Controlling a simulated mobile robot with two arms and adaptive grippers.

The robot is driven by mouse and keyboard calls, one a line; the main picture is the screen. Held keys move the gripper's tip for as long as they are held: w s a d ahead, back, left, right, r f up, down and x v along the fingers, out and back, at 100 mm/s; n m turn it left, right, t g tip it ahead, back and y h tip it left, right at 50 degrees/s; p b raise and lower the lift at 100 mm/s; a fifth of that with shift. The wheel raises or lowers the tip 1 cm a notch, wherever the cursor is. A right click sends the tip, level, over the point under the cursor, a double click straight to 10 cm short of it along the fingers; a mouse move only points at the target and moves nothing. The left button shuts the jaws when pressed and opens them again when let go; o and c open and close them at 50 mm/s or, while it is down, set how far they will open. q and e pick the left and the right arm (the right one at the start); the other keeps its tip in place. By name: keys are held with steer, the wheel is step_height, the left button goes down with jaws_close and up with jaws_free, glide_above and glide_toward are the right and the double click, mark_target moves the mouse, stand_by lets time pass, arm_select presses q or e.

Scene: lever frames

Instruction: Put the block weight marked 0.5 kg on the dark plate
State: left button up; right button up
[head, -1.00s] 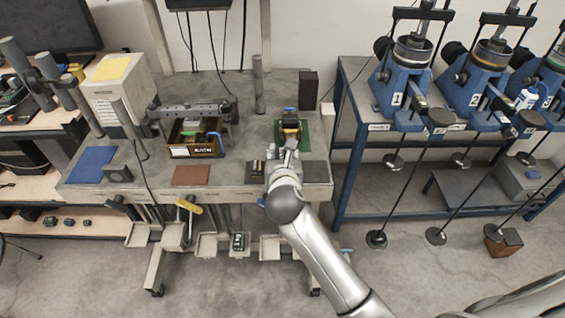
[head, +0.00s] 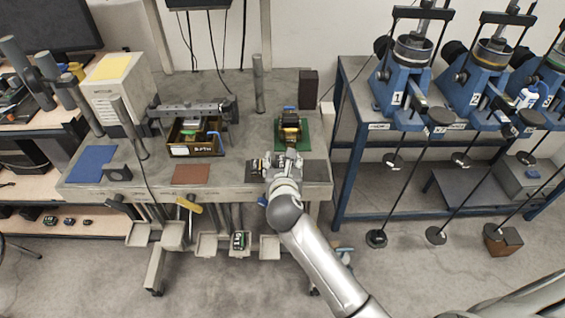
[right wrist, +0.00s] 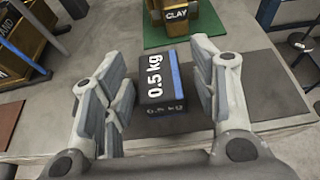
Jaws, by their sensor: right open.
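The block weight marked 0.5 kg (right wrist: 160,85) is dark with white lettering and a blue stripe along its right edge. In the right wrist view it lies between the fingers of my right gripper (right wrist: 160,90), which are open with a gap on each side. The dark plate (right wrist: 265,85) spreads under and to the right of the block, which appears to rest on its left part. In the head view my right gripper (head: 282,163) covers the plate's left part, and the plate's right part (head: 318,171) shows. My left gripper is not seen.
A CLAY block (right wrist: 177,18) stands on a green mat (head: 305,130) just behind. A labelled bin (head: 185,151) stands left on the bench, with a brown mat (head: 191,175) in front. A blue rack (head: 385,205) with machines is to the right.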

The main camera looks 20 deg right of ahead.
steer(key=shift+r, duration=0.2)
steer(key=v, duration=1.2)
steer(key=shift+b, duration=0.4)
steer(key=shift+f, duration=0.1)
